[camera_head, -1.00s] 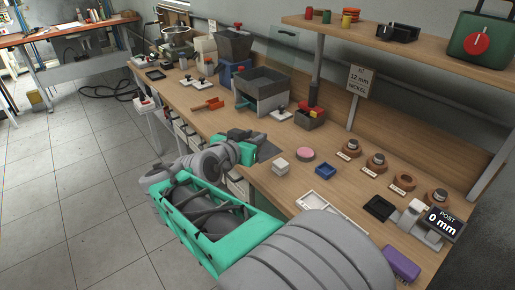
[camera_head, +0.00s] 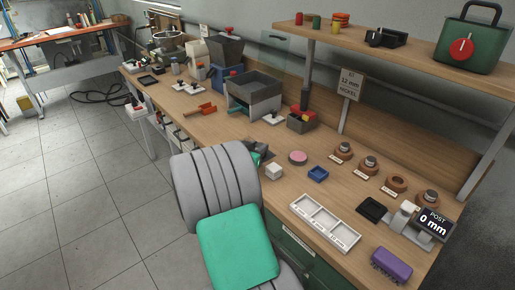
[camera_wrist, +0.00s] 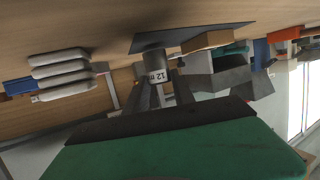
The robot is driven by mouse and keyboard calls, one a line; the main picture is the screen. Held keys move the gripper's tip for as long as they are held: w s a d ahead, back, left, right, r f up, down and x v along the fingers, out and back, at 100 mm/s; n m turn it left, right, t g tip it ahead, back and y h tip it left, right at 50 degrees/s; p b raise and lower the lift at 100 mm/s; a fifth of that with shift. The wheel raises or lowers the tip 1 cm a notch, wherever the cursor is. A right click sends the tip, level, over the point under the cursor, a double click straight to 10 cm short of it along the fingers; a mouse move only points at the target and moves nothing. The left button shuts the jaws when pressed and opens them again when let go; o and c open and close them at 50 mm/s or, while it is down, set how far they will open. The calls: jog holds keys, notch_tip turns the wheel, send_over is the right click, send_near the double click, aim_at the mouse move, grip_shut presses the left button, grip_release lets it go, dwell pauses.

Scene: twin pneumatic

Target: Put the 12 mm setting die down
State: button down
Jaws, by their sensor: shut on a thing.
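The 12 mm setting die (camera_wrist: 156,66) is a small grey cylinder marked "12" in the wrist view. My gripper (camera_wrist: 158,84) is shut on it. The die's far end is close to a dark flat plate (camera_wrist: 200,36) on the bench; I cannot tell whether they touch. In the head view my arm hides the die and most of the gripper. Several round wooden holders stand at the right of the bench. One holder (camera_head: 396,184) is empty, with an open hole; others hold grey dies, such as the one at the right end (camera_head: 430,197).
A white three-compartment tray (camera_head: 325,222) lies at the bench's front edge. A sign (camera_head: 350,84) reads "12 mm NICKEL".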

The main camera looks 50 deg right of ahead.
jog(key=shift+f+b, duration=0.35)
jog(key=shift+f, duration=0.15)
jog(key=c, duration=1.1)
grip_release()
jog(key=shift+o, duration=0.2)
jog(key=shift+r, duration=0.1)
jog(key=shift+r+p, duration=0.3)
jog(key=shift+p, duration=0.25)
jog(key=b+v, duration=0.1)
jog(key=v, duration=1)
jog(key=shift+w+a+f, duration=0.1)
jog(key=shift+w+f, duration=0.05)
jog(key=shift+s+a, duration=0.2)
jog(key=shift+a, duration=0.2)
